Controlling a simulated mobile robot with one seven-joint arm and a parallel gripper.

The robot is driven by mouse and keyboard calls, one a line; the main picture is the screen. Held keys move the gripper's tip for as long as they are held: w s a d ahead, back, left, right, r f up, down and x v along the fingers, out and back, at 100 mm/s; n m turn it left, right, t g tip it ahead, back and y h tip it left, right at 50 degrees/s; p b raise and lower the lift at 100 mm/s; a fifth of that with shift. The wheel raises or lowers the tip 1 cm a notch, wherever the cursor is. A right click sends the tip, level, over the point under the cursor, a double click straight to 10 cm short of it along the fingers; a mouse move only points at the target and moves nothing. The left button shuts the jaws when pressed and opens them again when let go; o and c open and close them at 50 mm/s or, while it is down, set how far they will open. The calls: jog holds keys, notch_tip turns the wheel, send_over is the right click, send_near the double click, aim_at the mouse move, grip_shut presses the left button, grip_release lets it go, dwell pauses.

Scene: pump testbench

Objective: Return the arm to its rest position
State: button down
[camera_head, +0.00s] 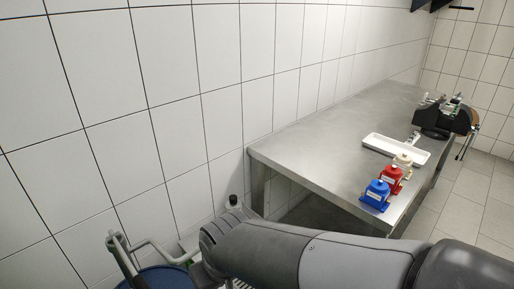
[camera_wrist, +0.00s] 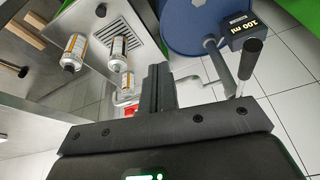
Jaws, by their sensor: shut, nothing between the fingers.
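My arm (camera_head: 330,258) stretches across the bottom of the head view, from the right edge to the lower left. Its end points away to the lower left, and my gripper is not clearly seen there. In the wrist view my gripper (camera_wrist: 158,88) shows as dark fingers standing up from a black body. The fingers are shut together and hold nothing. Beyond them, pale pipes and a blue round drum (camera_wrist: 190,28) appear. I cannot tell the exact gap between the fingers and the pipes.
A steel table (camera_head: 320,145) runs along the tiled wall. Labelled cylinders (camera_wrist: 115,52) show in the wrist view.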

jog(key=d+r+m+t+h, duration=0.1)
jog(key=d+r+m, duration=0.2)
jog(key=d, duration=0.9)
jog(key=s+d+r+m+t+h, duration=0.1)
jog(key=d+r+m, duration=0.2)
jog(key=d, duration=0.8)
notch_tip(320, 180, up, 3)
jog(key=shift+s+d+f+m+t, duration=0.1)
jog(key=shift+s+d+m+t, duration=0.1)
jog(key=shift+d+m+t, duration=0.15)
dwell(0.6)
jog(key=w+a+r+n+g+h, duration=0.15)
jog(key=w+a+n, duration=0.35)
jog(key=a, duration=0.5)
jog(key=w+a+r+n+g+h, duration=0.1)
jog(key=w+a+n+h, duration=0.2)
jog(key=a+n, duration=0.5)
jog(key=s+a+f+n+t+h, duration=0.1)
jog(key=s+a+n, duration=0.2)
jog(key=a, duration=0.9)
jog(key=s+a+f+n+t+h, duration=0.1)
jog(key=s+a+f+n+t, duration=0.1)
jog(key=a, duration=1)
jog(key=shift+s+a+f+n, duration=0.15)
jog(key=shift+s+a+n, duration=0.2)
jog(key=shift+s+n, duration=0.5)
